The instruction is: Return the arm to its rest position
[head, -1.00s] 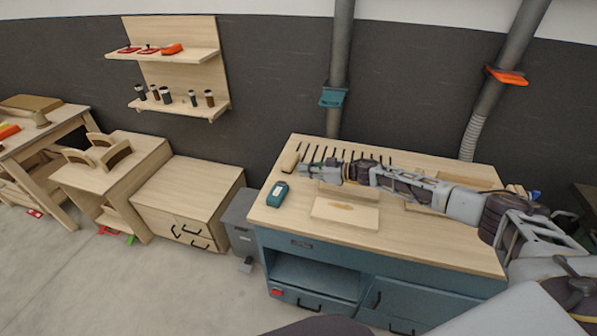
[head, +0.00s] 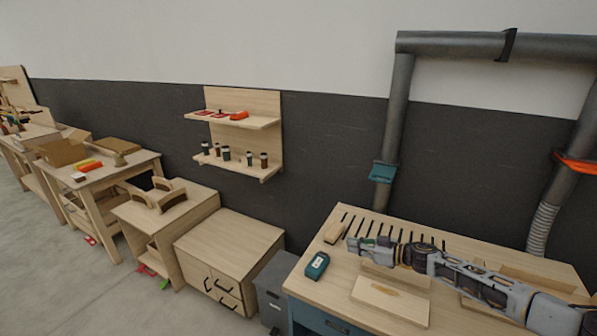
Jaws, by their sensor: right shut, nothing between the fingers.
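My right arm reaches in from the lower right over the wooden-topped workbench (head: 325,271). My right gripper (head: 353,243) is at the arm's left end, shut with nothing in it, above the rear left part of the bench top. A flat wooden board (head: 390,300) lies in front of the arm. A teal handheld device (head: 317,265) lies at the bench's left edge. My left gripper is not in view.
A wooden cabinet (head: 228,242) and a stand with curved wooden forms (head: 165,215) are to the left. A wall shelf (head: 245,122) holds jars. Grey ducts (head: 398,110) rise behind the bench. Open floor (head: 70,270) is at lower left.

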